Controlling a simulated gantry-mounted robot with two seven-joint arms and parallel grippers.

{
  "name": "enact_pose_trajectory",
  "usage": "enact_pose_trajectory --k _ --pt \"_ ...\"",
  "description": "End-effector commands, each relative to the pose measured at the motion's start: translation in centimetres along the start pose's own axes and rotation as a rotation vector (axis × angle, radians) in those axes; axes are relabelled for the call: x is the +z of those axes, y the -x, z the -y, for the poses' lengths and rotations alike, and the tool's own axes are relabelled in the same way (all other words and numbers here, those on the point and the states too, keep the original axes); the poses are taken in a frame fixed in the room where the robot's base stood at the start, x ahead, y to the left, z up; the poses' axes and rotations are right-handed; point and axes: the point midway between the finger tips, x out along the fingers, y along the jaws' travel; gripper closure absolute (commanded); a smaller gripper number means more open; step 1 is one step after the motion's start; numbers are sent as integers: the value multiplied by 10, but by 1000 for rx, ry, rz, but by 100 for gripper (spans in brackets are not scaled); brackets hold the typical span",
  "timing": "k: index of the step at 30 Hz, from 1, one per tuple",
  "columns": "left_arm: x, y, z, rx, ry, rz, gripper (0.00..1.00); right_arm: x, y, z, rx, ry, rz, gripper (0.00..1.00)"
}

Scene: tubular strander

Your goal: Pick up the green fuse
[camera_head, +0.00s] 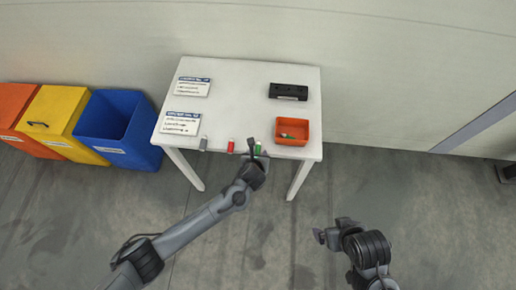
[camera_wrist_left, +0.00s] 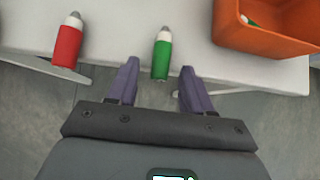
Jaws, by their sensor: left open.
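The green fuse (camera_head: 258,147) stands out at the front edge of the white table, and my left gripper (camera_head: 254,152) is right by it. In the left wrist view the green fuse (camera_wrist_left: 162,54) is a green cylinder with a grey tip. It lies just beyond and between the two fingertips of my left gripper (camera_wrist_left: 157,80), which is open and empty.
A red fuse (camera_head: 231,145) and a grey fuse (camera_head: 203,144) are to the left along the front edge of the table (camera_head: 240,95). An orange bin (camera_head: 293,123) with a green item (camera_wrist_left: 249,20) inside is to the right. A black box (camera_head: 289,91) and two signs lie behind.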

Motion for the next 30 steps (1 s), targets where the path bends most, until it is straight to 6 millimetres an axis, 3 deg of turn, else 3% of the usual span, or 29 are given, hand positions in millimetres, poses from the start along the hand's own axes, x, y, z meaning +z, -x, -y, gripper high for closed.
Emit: enact_pose_trajectory --k 6,16,30 --pt "0 0 0 0 -1 0 50 0 0 0 0 0 1 0" --pt "0 0 0 0 -1 0 100 0 0 0 0 0 1 0" --pt "7 6 0 -1 -1 1 100 0 2 0 0 0 1 0"
